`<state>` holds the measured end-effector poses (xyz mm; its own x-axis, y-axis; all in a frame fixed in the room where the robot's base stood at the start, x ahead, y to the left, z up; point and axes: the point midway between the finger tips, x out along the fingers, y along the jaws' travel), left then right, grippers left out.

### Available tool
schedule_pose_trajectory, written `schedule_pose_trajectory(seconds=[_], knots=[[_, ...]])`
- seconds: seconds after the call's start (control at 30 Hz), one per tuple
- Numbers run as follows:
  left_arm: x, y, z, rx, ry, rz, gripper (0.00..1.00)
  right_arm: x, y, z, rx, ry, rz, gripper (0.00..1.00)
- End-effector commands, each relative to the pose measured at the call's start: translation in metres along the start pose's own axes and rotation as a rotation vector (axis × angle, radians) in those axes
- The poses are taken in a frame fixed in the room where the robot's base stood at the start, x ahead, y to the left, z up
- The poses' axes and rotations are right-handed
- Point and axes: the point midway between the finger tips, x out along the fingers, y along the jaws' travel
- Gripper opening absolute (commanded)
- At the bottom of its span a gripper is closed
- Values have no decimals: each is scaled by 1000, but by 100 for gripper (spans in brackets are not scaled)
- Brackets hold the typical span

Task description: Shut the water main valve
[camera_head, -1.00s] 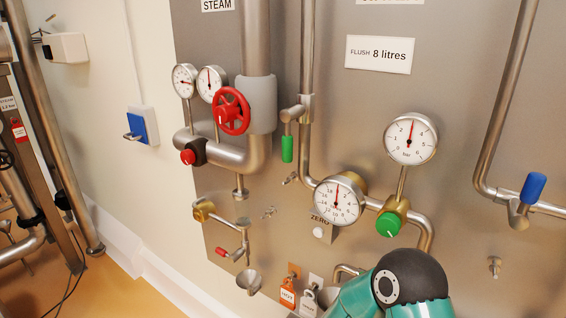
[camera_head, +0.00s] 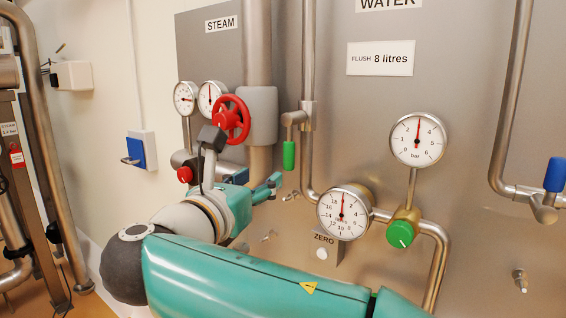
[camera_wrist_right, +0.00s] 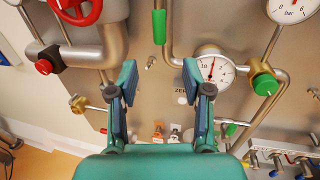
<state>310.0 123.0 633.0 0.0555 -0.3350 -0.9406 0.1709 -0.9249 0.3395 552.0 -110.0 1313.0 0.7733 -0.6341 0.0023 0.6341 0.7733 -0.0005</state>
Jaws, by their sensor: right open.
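The handle's lower part also shows at the top of the right wrist view (camera_wrist_right: 159,26). A blue-handled lever valve (camera_head: 554,174) is on the pipe at the far right, handle up. Neither is labelled as the main. My right gripper (camera_head: 269,187) is open and empty, just below and left of the green handle, apart from it. Its spread fingers show in the right wrist view (camera_wrist_right: 159,82). My left gripper is out of view.
A red handwheel (camera_head: 231,119) and the thick steam pipe (camera_head: 258,40) are close to my right wrist. A round dial meter (camera_head: 343,212), a green knob (camera_head: 400,233) and a pressure gauge (camera_head: 418,139) are to the right. Bare panel separates the handle from the meter.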

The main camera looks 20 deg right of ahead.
Motion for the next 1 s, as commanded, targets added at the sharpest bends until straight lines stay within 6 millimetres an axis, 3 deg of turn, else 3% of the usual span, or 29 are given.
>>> schedule_pose_trajectory(seconds=[0.6, 0.8, 1.0], knots=[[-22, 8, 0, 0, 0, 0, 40, 125, 0, 0, -1, 3, -2, 49], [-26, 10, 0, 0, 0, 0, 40, 144, 1, -1, -1, 3, 1, 49], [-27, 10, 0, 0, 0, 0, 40, 149, 2, -2, -1, 2, 2, 49]])
